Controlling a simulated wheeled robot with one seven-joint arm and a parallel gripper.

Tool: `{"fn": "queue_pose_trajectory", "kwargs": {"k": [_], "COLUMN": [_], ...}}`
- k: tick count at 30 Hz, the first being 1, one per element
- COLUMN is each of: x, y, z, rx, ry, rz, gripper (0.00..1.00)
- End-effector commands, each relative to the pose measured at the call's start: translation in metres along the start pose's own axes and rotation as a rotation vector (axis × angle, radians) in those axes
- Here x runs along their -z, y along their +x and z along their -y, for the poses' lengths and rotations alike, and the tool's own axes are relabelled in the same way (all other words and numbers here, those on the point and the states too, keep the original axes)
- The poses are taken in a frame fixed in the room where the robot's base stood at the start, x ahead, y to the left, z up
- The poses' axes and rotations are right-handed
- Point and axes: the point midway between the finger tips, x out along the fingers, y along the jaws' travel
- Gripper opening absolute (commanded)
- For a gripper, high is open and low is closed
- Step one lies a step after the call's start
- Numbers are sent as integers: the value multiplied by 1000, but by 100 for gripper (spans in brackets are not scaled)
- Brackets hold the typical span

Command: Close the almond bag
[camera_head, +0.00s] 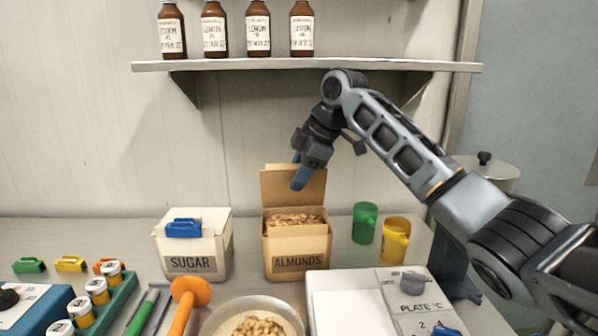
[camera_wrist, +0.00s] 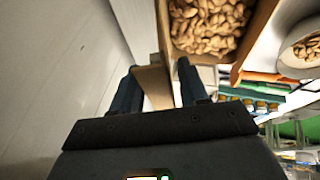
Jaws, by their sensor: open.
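The almond bag (camera_head: 297,262), a brown box-like bag labelled ALMONDS, stands upright on the table. Its top is open, and almonds (camera_head: 297,220) show inside; they also show in the wrist view (camera_wrist: 208,25). Its back flap (camera_head: 279,184) stands up. My gripper (camera_head: 300,174) is above the bag at this flap, its blue fingers pointing down. In the wrist view my gripper (camera_wrist: 157,80) is open, and the flap's edge (camera_wrist: 154,76) appears between the two fingers. I cannot tell whether they touch it.
The sugar bag (camera_head: 192,256), with a blue clip (camera_head: 184,228) on top, stands to the left. Green (camera_head: 364,223) and yellow (camera_head: 396,240) mugs stand to the right. A bowl of nuts (camera_head: 255,325) and a white scale-like plate (camera_head: 340,305) are in front. A bottle shelf (camera_head: 300,66) is above.

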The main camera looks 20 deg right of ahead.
Motion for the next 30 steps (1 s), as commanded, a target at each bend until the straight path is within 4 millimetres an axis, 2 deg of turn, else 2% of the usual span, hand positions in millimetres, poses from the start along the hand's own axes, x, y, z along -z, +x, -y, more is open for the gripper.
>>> {"fn": "queue_pose_trajectory", "kwargs": {"k": [8, 21, 30], "x": [0, 0, 0], "y": [2, 1, 1], "z": [0, 0, 0], "rx": [0, -1, -1], "ry": [0, 0, 0], "rz": [0, 0, -1], "gripper": [43, 1, 0]}}
